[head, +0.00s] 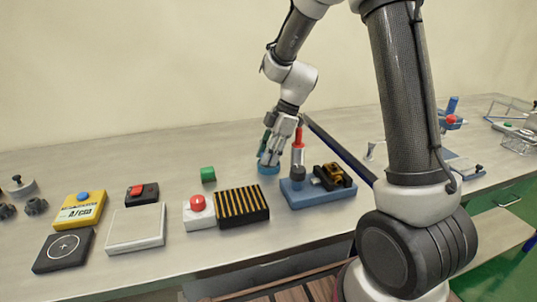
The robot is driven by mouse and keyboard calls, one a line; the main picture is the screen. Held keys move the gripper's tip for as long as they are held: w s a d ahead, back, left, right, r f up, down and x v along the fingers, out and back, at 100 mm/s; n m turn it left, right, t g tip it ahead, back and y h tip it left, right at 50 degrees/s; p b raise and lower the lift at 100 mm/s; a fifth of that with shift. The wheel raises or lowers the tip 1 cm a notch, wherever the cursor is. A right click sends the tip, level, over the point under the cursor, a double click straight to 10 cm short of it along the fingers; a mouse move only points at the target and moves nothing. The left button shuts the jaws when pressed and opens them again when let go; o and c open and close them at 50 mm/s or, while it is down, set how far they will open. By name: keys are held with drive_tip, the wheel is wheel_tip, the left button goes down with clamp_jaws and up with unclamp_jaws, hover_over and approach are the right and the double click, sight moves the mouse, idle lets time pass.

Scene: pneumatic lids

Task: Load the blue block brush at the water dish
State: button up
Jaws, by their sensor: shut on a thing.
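My gripper (269,160) is near the middle of the bench, pointing down and shut on a slim thing that appears to be the blue block brush. A dark teal part of the brush (266,139) shows at the left of the fingers; its bristle end is hidden. A small round blue dish (268,170), which looks like the water dish, sits on the bench directly under the fingertips. I cannot tell whether the brush touches the dish or its water.
Right of the dish, a blue base (318,193) carries a red-topped upright cylinder (298,150) and a black-and-yellow mechanism (333,177). In front are a striped black-and-yellow block (241,205) and a red-button box (199,211). Bench behind is clear.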

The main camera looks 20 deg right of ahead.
drive_tip(key=shift+r, duration=3.5)
